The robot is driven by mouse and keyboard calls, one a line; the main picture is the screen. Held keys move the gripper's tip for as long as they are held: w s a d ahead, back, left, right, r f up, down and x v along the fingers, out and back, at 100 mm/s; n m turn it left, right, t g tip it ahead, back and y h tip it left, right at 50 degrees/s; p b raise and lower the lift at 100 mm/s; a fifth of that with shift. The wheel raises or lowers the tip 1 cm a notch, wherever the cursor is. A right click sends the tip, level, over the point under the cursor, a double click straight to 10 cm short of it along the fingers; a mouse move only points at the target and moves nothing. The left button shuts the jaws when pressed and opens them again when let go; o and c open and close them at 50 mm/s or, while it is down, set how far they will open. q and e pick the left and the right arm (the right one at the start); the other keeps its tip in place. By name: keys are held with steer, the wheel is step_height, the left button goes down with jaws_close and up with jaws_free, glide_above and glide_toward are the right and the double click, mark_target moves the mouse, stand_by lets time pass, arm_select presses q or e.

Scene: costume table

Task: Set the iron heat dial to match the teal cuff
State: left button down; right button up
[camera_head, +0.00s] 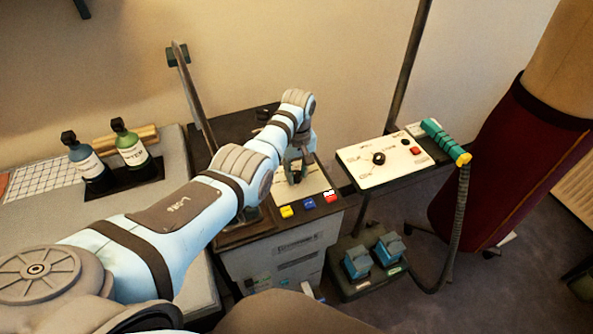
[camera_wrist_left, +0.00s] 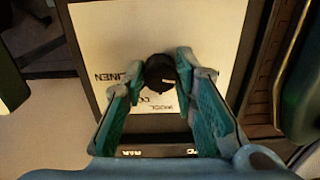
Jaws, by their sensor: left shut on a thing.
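The heat dial is a round black knob (camera_wrist_left: 157,73) with a pale pointer mark, on a white panel (camera_wrist_left: 210,30) lettered LINEN and WOOL in the left wrist view. Other lettering is partly hidden by the knob and fingers. My left gripper (camera_wrist_left: 163,68) is shut on the knob, one teal-padded finger on each side. In the head view the left gripper (camera_head: 294,168) is over the same white panel (camera_head: 316,187) and hides the knob. I cannot make out a cuff with certainty. My right gripper is not in view.
Yellow (camera_head: 286,211), blue (camera_head: 309,203) and red (camera_head: 331,197) blocks line the panel's front edge. Bottles (camera_head: 129,146) stand at left.

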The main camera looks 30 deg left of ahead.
arm_select(q)
steer(key=m+p, duration=0.1)
steer(key=m, duration=0.2)
steer(key=shift+s+m, duration=0.1)
steer(key=shift+m, duration=0.3)
steer(key=shift+f+m+p, duration=0.1)
steer(key=shift+m+p, duration=0.5)
steer(key=shift+m, duration=1.3)
steer(key=c, duration=1.6)
jaws_free()
steer(key=o, duration=0.3)
steer(key=shift+w+a+f, duration=0.1)
steer(key=shift+w, duration=0.1)
